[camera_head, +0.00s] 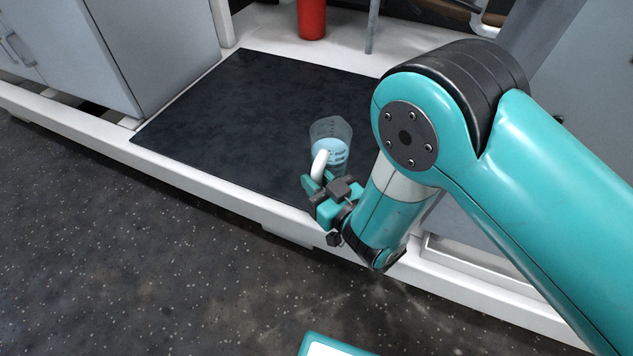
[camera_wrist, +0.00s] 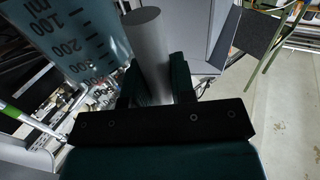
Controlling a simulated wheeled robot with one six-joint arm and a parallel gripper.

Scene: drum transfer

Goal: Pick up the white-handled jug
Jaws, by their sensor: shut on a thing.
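The jug (camera_head: 331,137) is clear with a bluish tint, measuring marks and a white handle (camera_head: 319,165). It is upright over the front right part of a black mat; I cannot tell whether its base touches the mat. My gripper (camera_head: 315,182) is shut on the handle from the front. In the wrist view the handle (camera_wrist: 147,40) stands between the two dark green fingers (camera_wrist: 160,80), and the jug's marked wall (camera_wrist: 75,40) fills the upper left. The jug's lower part is partly hidden behind the handle and my gripper.
The black mat (camera_head: 235,125) lies on a white-edged platform (camera_head: 215,190) and is mostly bare. A red cylinder (camera_head: 312,18) and a thin grey post (camera_head: 373,28) stand at the back. A grey cabinet (camera_head: 150,50) is at the left. Dark speckled floor (camera_head: 130,260) lies in front.

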